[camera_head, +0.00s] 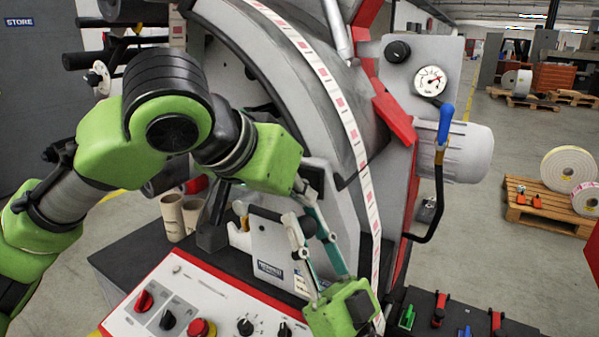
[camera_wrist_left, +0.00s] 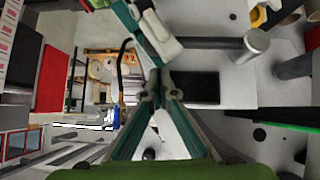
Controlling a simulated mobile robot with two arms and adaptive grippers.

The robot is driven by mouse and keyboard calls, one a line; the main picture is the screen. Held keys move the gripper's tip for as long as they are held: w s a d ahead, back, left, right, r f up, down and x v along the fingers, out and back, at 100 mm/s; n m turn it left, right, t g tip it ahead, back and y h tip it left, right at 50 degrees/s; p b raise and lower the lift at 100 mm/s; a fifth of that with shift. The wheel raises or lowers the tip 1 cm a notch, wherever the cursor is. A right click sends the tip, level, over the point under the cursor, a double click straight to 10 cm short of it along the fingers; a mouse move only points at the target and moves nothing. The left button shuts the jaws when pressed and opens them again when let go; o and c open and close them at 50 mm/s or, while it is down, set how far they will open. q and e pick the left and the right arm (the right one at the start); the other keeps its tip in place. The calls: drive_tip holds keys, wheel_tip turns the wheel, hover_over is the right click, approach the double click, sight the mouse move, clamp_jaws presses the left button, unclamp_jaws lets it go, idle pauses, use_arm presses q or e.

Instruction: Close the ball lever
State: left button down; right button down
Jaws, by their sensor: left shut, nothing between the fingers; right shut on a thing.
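The ball lever (camera_head: 445,123) has a blue grip and stands upright on a brass valve (camera_head: 439,152) at the machine's right side. My right gripper (camera_head: 292,224) reaches up from the bottom, close beside the left fingers. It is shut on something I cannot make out. It also shows in the left wrist view (camera_wrist_left: 158,38).
A black hose (camera_head: 436,205) bends below the valve. A pressure gauge (camera_head: 430,81) and a grey motor (camera_head: 468,150) are close by. A label strip (camera_head: 349,118) runs down the machine. A control panel (camera_head: 180,308) is below. The floor to the right has free room.

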use_arm(q)
drive_tip(key=shift+s+a+f, duration=0.1)
drive_tip(key=shift+s+f, duration=0.15)
drive_tip(key=shift+f, duration=0.25)
